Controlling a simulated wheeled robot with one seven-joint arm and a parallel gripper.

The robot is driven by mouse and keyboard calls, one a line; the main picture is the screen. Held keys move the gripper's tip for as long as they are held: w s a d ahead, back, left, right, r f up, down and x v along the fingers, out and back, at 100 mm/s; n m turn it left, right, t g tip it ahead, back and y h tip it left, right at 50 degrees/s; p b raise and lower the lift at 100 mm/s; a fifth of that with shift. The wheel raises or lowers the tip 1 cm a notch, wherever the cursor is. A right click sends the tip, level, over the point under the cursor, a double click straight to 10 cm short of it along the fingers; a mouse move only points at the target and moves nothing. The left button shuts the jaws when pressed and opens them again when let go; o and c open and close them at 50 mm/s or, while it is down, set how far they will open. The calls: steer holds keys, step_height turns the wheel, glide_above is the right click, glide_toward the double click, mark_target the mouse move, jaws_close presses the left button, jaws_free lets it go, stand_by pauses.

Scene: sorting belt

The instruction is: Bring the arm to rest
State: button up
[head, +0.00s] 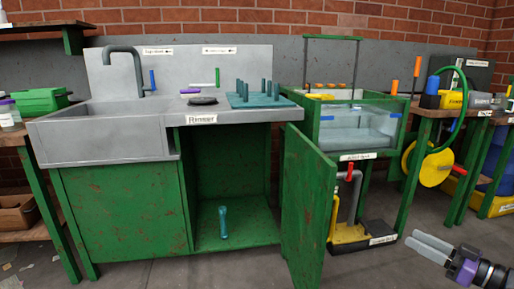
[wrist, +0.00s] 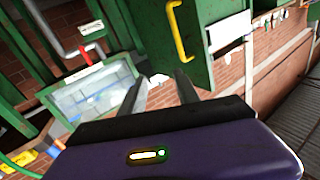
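My gripper (head: 430,243) is at the lower right of the head view, in front of the open green cabinet door and to its right. Its two grey fingers point left and hold nothing. In the wrist view my gripper (wrist: 161,82) shows its fingers spread apart, with only background between them. The purple wrist body fills the bottom of that view. Most of my arm is outside the head view.
The green cabinet door (head: 308,215) stands open, with its yellow handle (wrist: 178,30) visible. A steel sink (head: 100,130) is at left. A clear tank (head: 357,127) stands above a yellow-and-black pump unit (head: 350,238). A teal object (head: 223,222) stands inside the cabinet. The front floor is mostly clear.

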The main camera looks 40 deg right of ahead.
steer(key=s+d+f+m+g+h, duration=0.2)
steer(key=d+f+m+g+h, duration=0.3)
steer(key=d+m+h, duration=0.25)
steer(key=w+a+f+m+g+h, duration=0.2)
steer(key=w+a+f+g+h, duration=0.15)
steer(key=a, duration=0.55)
steer(key=w+a+r+n+t+y, duration=0.1)
steer(key=a+n+t+y, duration=0.25)
steer(key=a, duration=1.15)
steer(key=w+a+r+n+t+y, duration=0.1)
steer(key=a+r+n+t+y, duration=0.2)
steer(key=a, duration=1.3)
steer(key=s+a+f+n+g+y, duration=0.1)
steer(key=s+a+n+y, duration=0.25)
steer(key=a, duration=0.45)
steer(key=s+a+f+n+y, duration=0.1)
steer(key=s+a+n+y, duration=0.15)
steer(key=s+a, duration=0.4)
step_height(320, 180, up, 36)
steer(key=w+a+p, duration=0.1)
steer(key=p, duration=3.5)
steer(key=shift+w+a+f, duration=0.15)
steer(key=shift+a+f, duration=0.05)
